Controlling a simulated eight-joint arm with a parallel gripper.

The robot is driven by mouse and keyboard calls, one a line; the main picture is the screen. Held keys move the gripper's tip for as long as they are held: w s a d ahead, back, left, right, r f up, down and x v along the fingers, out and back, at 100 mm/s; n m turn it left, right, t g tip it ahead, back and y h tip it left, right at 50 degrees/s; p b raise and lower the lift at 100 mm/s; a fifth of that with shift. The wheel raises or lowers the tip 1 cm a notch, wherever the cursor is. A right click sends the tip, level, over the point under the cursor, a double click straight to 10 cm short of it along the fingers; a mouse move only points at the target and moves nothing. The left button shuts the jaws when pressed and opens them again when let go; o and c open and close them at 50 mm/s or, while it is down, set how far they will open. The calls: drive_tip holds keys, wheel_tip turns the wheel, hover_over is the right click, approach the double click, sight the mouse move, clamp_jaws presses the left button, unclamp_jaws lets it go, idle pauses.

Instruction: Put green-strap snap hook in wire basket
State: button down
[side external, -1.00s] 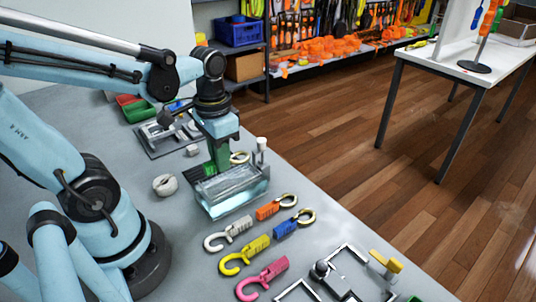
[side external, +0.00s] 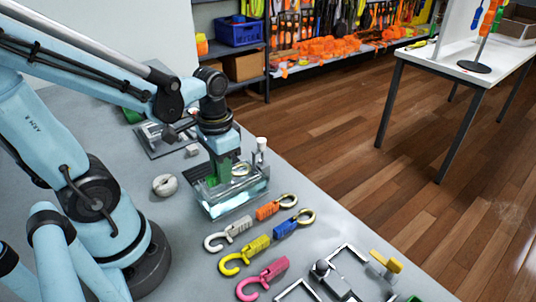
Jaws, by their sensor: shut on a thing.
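My gripper (side external: 222,168) points down and is shut on the green-strap snap hook (side external: 241,170). The hook's green part sits between the fingers and its pale gold ring sticks out to the right. The wire basket (side external: 238,205) looks like a pale, see-through box on the grey table, below and around the gripper's tip. The hook is at the basket's opening, and its lower end is hidden by the gripper and basket wall. I cannot tell whether it touches the basket floor.
Orange (side external: 268,210), blue (side external: 286,229), white (side external: 230,234), yellow (side external: 246,256) and pink (side external: 263,278) snap hooks lie in front of the basket. A white ring (side external: 164,185) lies left of it. A white-topped post (side external: 261,150) stands behind right. A metal frame (side external: 340,275) is at front right.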

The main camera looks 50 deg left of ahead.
drive_tip(key=shift+f, duration=0.2)
idle(0.6)
drive_tip(key=c, duration=0.6)
unclamp_jaws()
drive_tip(key=shift+r, duration=0.15)
drive_tip(key=shift+r, duration=2.9)
